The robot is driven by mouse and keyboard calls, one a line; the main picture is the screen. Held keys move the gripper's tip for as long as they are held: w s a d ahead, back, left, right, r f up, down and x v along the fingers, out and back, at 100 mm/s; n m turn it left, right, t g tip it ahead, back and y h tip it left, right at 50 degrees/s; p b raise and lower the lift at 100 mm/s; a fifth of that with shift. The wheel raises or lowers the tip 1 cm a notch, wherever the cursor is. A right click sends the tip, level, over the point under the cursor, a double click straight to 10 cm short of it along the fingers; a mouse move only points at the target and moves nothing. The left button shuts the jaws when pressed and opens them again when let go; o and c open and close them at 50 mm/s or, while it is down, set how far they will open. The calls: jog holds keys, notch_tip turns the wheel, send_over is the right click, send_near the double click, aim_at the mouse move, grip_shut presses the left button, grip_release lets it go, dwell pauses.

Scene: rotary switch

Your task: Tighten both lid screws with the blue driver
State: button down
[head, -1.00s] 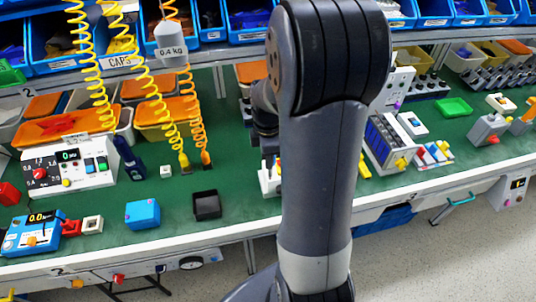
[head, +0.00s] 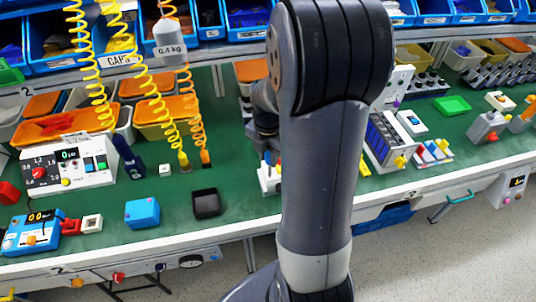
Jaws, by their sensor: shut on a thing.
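A small blue box (head: 142,213) with small reddish spots on top sits near the front edge of the bench, left of my arm. It may be the lidded box, but its screws are too small to tell. A dark blue upright tool-like thing (head: 128,157) stands behind it, beside the white panel; I cannot tell if it is the blue driver. My arm covers the middle of the view, and its wrist goes down behind the upper link. My gripper and anything in it are hidden there.
A black open tray (head: 206,203) is right of the blue box. Yellow and orange tools hang on coiled cords, with a grey 0.4 kg weight (head: 169,39) above. A white fixture (head: 268,178) is partly hidden by my arm. Green bench surface (head: 105,198) shows around the box.

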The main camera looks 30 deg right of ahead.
jog(key=shift+f+b, duration=0.35)
jog(key=shift+f, duration=0.05)
dwell(0.5)
jog(key=m, duration=0.6)
jog(key=shift+w+m, duration=0.25)
jog(key=shift+m, duration=0.85)
jog(key=m, duration=0.4)
jog(key=shift+w, duration=0.1)
jog(key=m, duration=0.4)
jog(key=shift+w+d+f, duration=0.1)
jog(key=shift+d, duration=0.05)
